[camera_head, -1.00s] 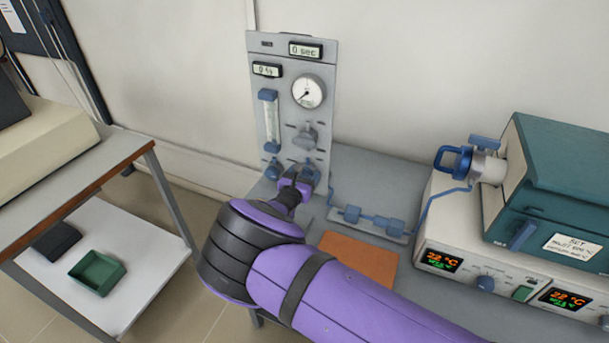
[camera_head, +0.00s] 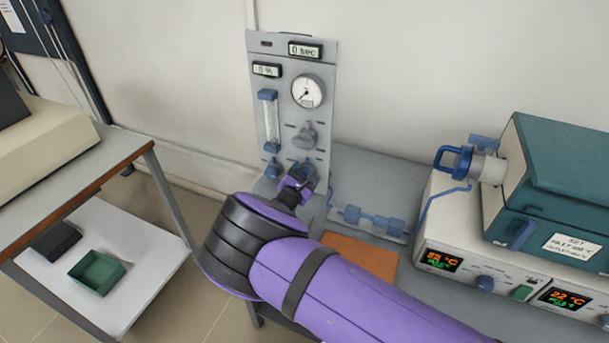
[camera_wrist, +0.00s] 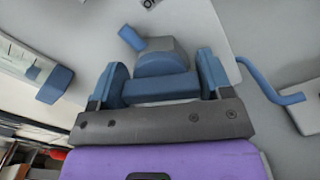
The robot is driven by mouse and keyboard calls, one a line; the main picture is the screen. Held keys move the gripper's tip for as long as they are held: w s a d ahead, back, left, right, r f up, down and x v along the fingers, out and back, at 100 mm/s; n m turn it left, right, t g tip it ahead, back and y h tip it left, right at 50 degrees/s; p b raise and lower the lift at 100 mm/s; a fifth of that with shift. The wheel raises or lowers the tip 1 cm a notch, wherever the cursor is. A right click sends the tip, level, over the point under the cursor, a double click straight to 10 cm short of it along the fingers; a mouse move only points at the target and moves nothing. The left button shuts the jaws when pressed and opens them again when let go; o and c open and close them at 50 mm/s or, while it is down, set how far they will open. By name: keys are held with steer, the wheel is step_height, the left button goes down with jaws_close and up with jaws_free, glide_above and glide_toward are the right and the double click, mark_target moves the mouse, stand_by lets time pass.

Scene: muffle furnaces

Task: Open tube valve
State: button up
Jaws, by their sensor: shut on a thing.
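The grey gas panel (camera_head: 292,60) stands against the wall, with valve knobs on its lower half. My gripper (camera_head: 305,177) is at the lower right valve knob, which it mostly hides in the head view. In the wrist view my gripper (camera_wrist: 163,82) is shut on the blue bar-shaped handle of this valve (camera_wrist: 160,89), with one finger at each end. The grey-blue round valve body (camera_wrist: 162,60) shows behind the bar. A small blue lever or stub (camera_wrist: 131,38) sticks out at its upper left.
A blue tube (camera_head: 428,212) with blue fittings (camera_head: 375,221) runs from the panel's right to the teal furnace (camera_head: 560,180). A grey knob (camera_head: 304,136) and a flowmeter (camera_head: 269,118) sit above my gripper. An orange mat (camera_head: 362,255) lies on the bench.

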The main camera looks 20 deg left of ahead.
steer(key=m, duration=0.6)
steer(key=shift+f+m, duration=0.1)
steer(key=shift+m, duration=0.2)
steer(key=m, duration=0.5)
steer(key=shift+d+f+m, duration=0.1)
steer(key=shift+m, duration=0.3)
steer(key=o, duration=0.9)
steer(key=s, duration=1)
steer(key=shift+s+a, duration=0.4)
